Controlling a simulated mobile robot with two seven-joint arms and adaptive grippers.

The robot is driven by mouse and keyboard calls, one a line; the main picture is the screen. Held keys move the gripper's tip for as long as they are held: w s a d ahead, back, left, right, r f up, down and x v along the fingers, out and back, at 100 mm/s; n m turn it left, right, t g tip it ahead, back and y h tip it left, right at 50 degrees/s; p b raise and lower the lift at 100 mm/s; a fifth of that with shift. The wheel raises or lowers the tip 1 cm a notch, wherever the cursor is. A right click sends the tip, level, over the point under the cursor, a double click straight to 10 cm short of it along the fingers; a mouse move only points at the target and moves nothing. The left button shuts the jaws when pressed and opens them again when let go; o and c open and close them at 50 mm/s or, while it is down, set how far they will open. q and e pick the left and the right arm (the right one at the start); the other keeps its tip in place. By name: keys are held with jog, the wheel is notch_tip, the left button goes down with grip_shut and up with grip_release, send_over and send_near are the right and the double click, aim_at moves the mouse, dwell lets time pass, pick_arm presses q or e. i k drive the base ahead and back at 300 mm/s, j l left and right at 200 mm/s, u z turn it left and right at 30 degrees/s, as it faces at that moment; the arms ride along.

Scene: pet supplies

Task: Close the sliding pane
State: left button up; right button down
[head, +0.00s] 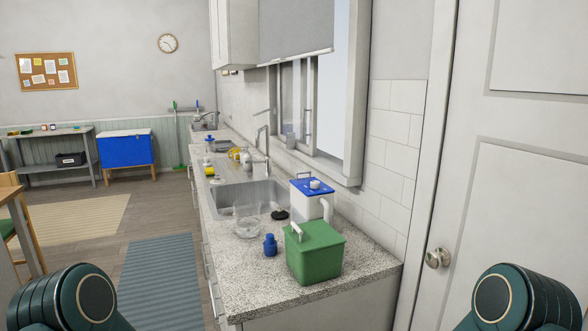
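The window (356,95) is in the wall above the counter, with a pale frame. Its sliding pane (299,98) is in the left part of the opening, with a vertical handle (308,119) on it. The right part of the opening (331,100) looks bright and clear, so the window appears open. A grey blind (295,30) covers the top. Only rounded teal parts of my arms show at the bottom corners. Neither gripper is in view.
The speckled counter (235,300) below the window holds a green container (315,255), a blue-lidded white container (310,203), a glass bowl (247,225) and a small blue bottle (270,244). A sink (235,195) and faucet (264,141) are nearby. A white door (510,200) stands right.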

aim_at(311, 149)
jog(key=u, duration=0.85)
jog(key=i+u, duration=0.35)
jog(key=i, duration=5.2)
jog(key=i+z, duration=0.45)
jog(key=i+j+z, duration=0.25)
jog(key=z, duration=0.2)
jog(key=i, duration=0.05)
